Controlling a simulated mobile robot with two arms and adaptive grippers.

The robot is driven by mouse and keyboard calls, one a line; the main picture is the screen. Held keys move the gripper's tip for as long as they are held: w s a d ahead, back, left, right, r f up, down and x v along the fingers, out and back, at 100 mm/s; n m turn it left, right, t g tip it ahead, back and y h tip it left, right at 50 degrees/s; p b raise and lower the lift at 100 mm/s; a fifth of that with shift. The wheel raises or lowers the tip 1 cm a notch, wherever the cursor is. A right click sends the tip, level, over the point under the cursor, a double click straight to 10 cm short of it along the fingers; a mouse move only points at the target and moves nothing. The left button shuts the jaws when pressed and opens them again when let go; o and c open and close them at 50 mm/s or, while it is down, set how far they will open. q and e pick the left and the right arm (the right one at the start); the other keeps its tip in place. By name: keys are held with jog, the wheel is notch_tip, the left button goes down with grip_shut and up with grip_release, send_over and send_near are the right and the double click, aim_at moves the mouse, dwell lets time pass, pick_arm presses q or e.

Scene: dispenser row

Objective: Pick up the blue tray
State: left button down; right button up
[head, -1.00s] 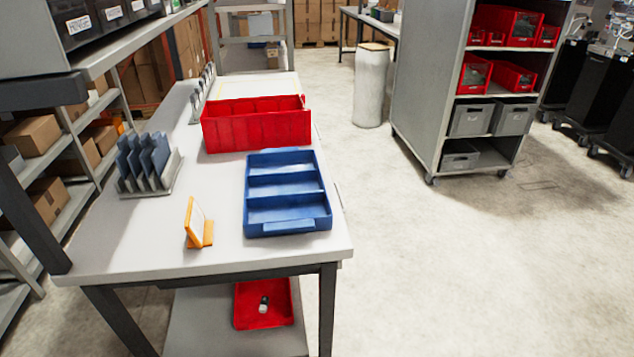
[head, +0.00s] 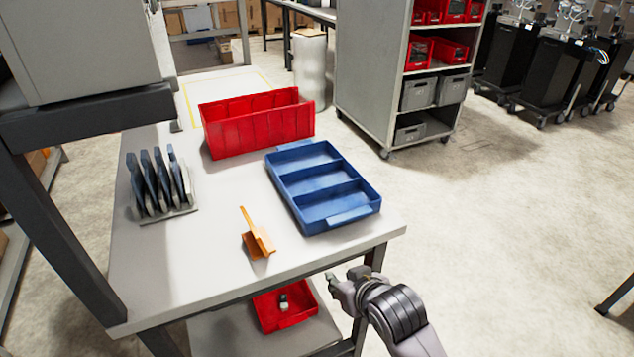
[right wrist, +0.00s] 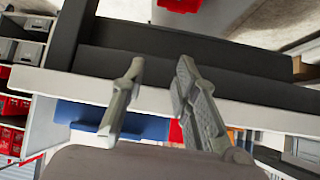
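The blue tray (head: 322,172) lies flat on the white table (head: 205,268), near its right edge. It has three compartments, which look empty, and a lip at its near end. The blue tray (right wrist: 82,113) shows there behind the table edge, partly hidden by the gripper. My left gripper is out of view.
A red bin (head: 255,135) stands behind the tray. A red tray (head: 285,312) sits on the shelf below.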

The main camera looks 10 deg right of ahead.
jog(key=shift+t, duration=0.4)
jog(key=r, duration=0.3)
jog(key=a+r, duration=0.1)
jog(key=r, duration=0.1)
jog(key=shift+w+r, duration=0.1)
jog(key=shift+w, duration=0.3)
jog(key=n+t+y, duration=0.1)
jog(key=t+y, duration=0.1)
jog(key=t, duration=0.1)
send_near(282, 183)
jog(key=shift+w+a+p, duration=0.2)
jog(key=shift+w+p, duration=0.15)
jog(key=shift+w, duration=0.3)
jog(key=shift+f+p+x, duration=0.15)
jog(key=shift+p+x, duration=0.05)
jog(key=shift+x, duration=1.35)
jog(key=shift+f+p+x, duration=0.15)
jog(key=shift+x, duration=1.4)
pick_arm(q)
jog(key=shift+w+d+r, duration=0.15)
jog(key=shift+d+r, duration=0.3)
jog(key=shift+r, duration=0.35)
pick_arm(e)
jog(key=shift+s, duration=0.15)
jog(key=shift+c, duration=0.4)
grip_shut()
jog(key=shift+r, duration=0.1)
